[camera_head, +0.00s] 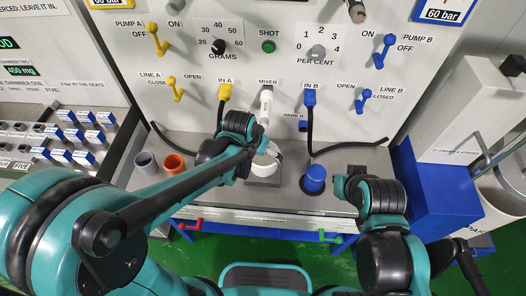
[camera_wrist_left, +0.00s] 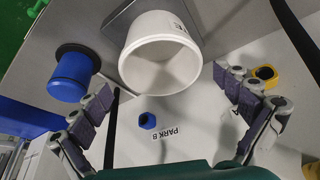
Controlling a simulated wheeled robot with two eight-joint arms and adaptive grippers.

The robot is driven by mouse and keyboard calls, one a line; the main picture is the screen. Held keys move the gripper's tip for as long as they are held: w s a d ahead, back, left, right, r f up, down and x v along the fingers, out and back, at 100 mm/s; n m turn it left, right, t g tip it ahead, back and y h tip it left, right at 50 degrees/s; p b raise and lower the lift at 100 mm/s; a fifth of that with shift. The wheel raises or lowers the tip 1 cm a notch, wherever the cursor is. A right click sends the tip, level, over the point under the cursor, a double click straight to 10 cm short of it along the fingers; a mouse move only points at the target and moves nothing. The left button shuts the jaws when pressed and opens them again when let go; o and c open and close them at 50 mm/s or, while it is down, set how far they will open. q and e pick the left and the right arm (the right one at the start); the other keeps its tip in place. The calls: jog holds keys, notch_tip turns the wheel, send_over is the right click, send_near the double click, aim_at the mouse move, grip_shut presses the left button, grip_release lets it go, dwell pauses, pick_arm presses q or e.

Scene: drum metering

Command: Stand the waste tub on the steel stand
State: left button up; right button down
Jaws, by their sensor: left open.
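The white waste tub (camera_head: 270,160) stands on the grey steel stand (camera_head: 262,180) under the mixer outlet, partly hidden by my left arm in the head view. In the left wrist view the tub (camera_wrist_left: 152,62) shows its open, empty mouth and part of its lettering. The stand's grey plate (camera_wrist_left: 116,16) shows behind its base. My left gripper (camera_wrist_left: 162,86) is open, its fingers apart on either side of the tub's mouth with visible gaps. The end of my right arm (camera_head: 345,187) is right of the blue cup; its fingers cannot be made out.
A blue cup (camera_head: 314,178) stands on a dark disc right of the stand. The panel with levers (camera_head: 250,60) rises behind. Black hoses hang beside the mixer outlet (camera_head: 266,104).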

pick_arm(q)
jog(key=p+v, duration=0.1)
jog(key=v, duration=0.5)
jog(key=shift+r+p, duration=0.15)
jog(key=shift+p, duration=0.25)
jog(key=s+a+r+n+t+y, duration=0.2)
jog(key=s+a+r+n+t, duration=0.1)
jog(key=s+a, duration=0.8)
notch_tip(320, 180, up, 2)
jog(key=shift+a+r+n, duration=0.15)
jog(key=shift+a+n, duration=0.75)
jog(key=shift+a, duration=0.15)
notch_tip(320, 180, down, 2)
jog(key=shift+f+b, duration=0.15)
jog(key=shift+b, duration=1)
